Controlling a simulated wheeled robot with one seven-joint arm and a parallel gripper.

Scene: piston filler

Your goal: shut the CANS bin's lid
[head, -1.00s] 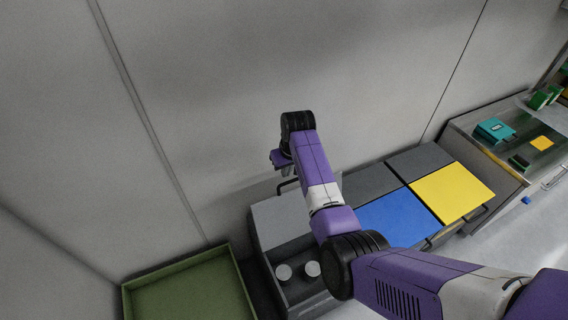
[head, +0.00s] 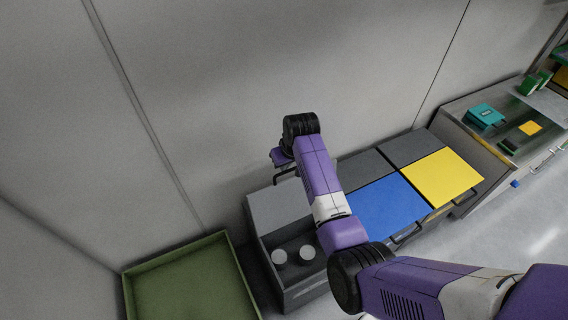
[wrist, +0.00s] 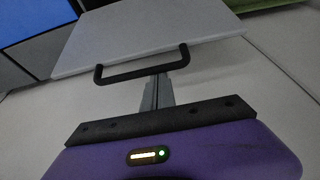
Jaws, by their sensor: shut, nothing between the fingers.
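The CANS bin (head: 300,292) is the dark grey box at the left end of the bin row in the head view, with two pale round cans (head: 280,257) inside. No label is readable. Its light grey lid (head: 275,208) stands open, tipped back toward the wall, with a black handle (head: 285,174) on its far edge. The wrist view shows the lid (wrist: 140,38) and handle (wrist: 143,66) close in front of the fingers. My gripper (wrist: 158,82) is shut and empty, its tips at or just short of the handle; contact cannot be told. In the head view the fingers are mostly hidden.
A blue lid (head: 388,208), a yellow lid (head: 440,176) and dark grey lids (head: 415,147) lie flat to the right. A green tray (head: 192,285) stands at the left. The wall is close behind the bins. A steel counter (head: 500,120) is at the far right.

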